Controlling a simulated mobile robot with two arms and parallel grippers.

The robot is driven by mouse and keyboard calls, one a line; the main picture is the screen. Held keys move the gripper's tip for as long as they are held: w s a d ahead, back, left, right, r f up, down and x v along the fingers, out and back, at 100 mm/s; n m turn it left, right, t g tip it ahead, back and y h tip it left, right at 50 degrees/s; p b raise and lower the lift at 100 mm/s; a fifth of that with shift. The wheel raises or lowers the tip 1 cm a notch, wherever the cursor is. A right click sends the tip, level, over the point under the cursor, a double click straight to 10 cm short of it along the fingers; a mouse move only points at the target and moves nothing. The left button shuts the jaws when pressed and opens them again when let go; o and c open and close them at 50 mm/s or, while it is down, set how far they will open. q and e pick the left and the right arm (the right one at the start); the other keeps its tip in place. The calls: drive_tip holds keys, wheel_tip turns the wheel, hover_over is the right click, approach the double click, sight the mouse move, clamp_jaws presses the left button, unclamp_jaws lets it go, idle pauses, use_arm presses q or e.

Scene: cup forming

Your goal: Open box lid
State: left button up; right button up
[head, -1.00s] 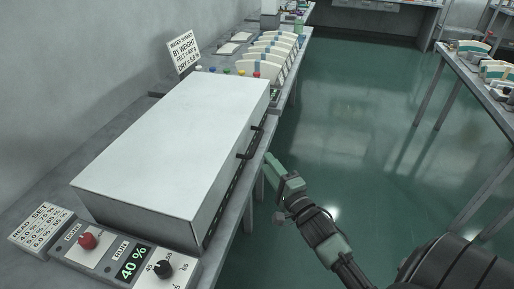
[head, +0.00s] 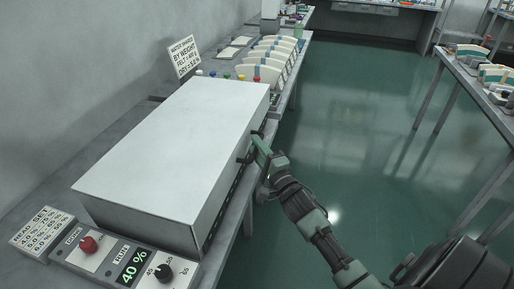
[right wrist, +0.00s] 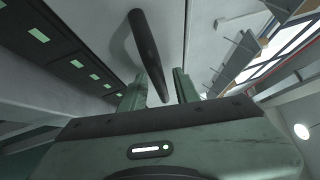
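The box (head: 170,150) is a long pale grey box with its lid closed, on the bench at the left in the head view. A dark bar handle (head: 243,156) is on its right-hand side. My right gripper (head: 258,143) is at this handle, reaching up from the lower right. In the right wrist view the dark handle (right wrist: 146,42) runs down towards the space between the two green fingers (right wrist: 159,84). The fingers are apart, with a gap beside the bar, so the gripper is open. Whether they touch the bar is unclear. My left gripper is out of view.
A control panel with a red knob (head: 88,244), a black knob (head: 163,273) and a "40 %" display (head: 132,266) is at the box's near end. A sign (head: 184,57) and several pale shaped pieces stand beyond it.

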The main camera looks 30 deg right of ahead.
clamp_jaws()
idle(1.2)
